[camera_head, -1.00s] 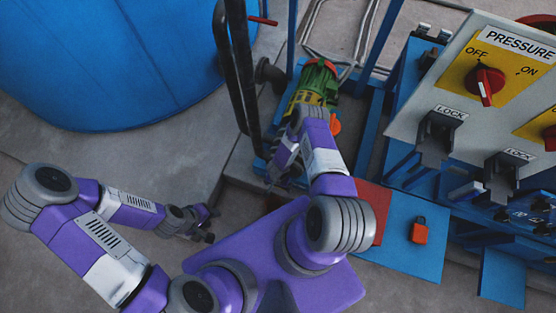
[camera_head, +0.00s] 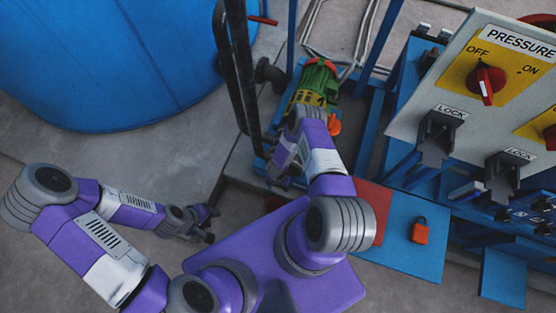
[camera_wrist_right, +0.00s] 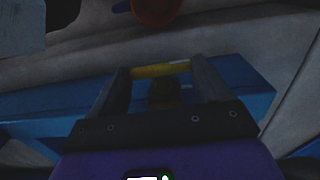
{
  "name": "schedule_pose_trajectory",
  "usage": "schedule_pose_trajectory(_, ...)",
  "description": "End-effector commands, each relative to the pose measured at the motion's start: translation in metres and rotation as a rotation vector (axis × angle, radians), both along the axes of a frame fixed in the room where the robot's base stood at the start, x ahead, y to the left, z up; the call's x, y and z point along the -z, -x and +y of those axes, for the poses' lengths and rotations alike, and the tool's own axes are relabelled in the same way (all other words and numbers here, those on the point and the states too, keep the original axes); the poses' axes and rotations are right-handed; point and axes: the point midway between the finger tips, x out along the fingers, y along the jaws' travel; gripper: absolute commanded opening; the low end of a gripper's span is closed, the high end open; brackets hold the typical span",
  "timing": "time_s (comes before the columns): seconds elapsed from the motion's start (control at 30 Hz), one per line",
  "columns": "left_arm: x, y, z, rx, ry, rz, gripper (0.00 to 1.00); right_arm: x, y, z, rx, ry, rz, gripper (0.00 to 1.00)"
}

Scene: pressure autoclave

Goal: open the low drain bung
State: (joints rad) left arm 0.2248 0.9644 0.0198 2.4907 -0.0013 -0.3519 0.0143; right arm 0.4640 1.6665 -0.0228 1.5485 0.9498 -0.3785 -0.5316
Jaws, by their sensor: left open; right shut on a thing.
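In the right wrist view, a short yellow bar (camera_wrist_right: 160,70) spans crosswise between the two fingertips of my right gripper (camera_wrist_right: 160,76), which is shut on it. The bar is the only part that could be the low drain bung's handle; the bung body cannot be made out in the dark. In the head view my right gripper (camera_head: 278,172) is low beside the green pump and partly hidden by its own wrist. My left gripper (camera_head: 211,225) is open and empty, low at the left, away from the machine.
A green pump (camera_head: 318,80) and dark upright pipes (camera_head: 238,75) stand close to my right wrist. A large blue tank (camera_head: 130,60) fills the upper left. A control panel (camera_head: 505,75) and a red padlock (camera_head: 420,230) on a blue plate are at right. Floor at left is open.

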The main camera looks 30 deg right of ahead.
Motion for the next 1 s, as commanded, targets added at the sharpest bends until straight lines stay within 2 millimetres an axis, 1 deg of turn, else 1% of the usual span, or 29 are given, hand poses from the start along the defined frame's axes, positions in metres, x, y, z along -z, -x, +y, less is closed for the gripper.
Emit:
schedule_pose_trajectory(0.43,0.0072,0.0000,0.0000,0.000,0.000,0.000,0.43,0.0008,-0.0039,0.0027,-0.004,0.086,0.095,0.46)
schedule_pose_trajectory(1.0,0.0084,0.0000,-0.0001,0.000,0.000,0.000,0.43,0.0025,-0.0069,0.0072,0.002,0.228,0.272,0.46)
